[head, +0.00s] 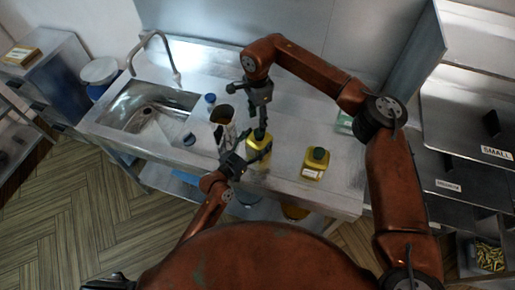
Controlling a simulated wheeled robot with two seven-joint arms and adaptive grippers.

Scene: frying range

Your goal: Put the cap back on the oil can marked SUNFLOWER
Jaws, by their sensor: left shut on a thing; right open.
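A yellow oil can (258,149) stands on the steel counter, with my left gripper (246,157) shut on it from the left and front. A dark green cap (260,133) shows at the top of this can; I cannot tell whether it is fully seated. My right gripper (261,122) comes down from above, right over the cap. It is open, its fingertips close to the cap; contact is unclear. A second yellow can (313,168) with a dark green cap (318,154) stands to the right. The markings on both cans are too small to read.
A sink (150,110) with a tall faucet (153,40) is at the left. A blue-topped bottle (210,99), a container with a dark opening (222,114) and a small blue round item (189,139) stand left of the held can. Free counter lies around the second can.

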